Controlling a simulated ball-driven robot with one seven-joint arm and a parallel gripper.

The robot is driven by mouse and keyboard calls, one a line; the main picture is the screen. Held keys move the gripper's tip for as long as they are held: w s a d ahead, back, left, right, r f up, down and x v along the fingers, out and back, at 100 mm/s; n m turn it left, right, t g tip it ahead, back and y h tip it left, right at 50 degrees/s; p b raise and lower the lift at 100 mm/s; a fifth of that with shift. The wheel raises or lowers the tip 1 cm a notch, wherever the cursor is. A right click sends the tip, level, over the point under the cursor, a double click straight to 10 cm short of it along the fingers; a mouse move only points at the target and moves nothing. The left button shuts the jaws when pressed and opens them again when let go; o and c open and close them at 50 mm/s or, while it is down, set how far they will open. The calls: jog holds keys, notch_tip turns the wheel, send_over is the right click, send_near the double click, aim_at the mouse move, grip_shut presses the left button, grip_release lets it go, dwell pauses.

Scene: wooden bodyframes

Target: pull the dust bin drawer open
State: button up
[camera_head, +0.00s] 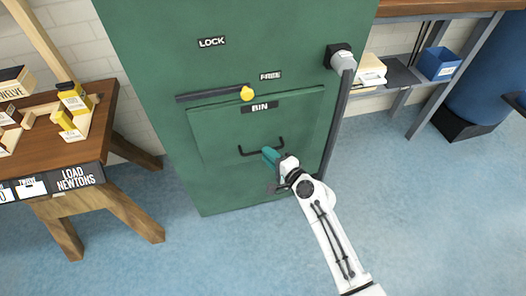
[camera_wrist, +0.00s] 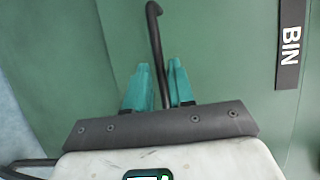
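My gripper (camera_head: 268,154) is at the right part of the handle. In the wrist view, the handle (camera_wrist: 154,30) runs down between the two teal fingers of my gripper (camera_wrist: 160,65). The fingers stand apart, one on each side of the bar, with narrow gaps showing. The BIN label (camera_wrist: 290,42) is at the right of that view.
A black lever with a yellow knob (camera_head: 247,93) crosses the cabinet above the drawer, near the FREE label (camera_head: 270,76). A grey bar (camera_head: 338,115) runs down the cabinet's right side. A wooden table (camera_head: 62,140) stands at left. The blue floor (camera_head: 430,220) at right is clear.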

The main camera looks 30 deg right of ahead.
jog(key=shift+x, duration=1.8)
jog(key=shift+c, duration=0.4)
grip_shut()
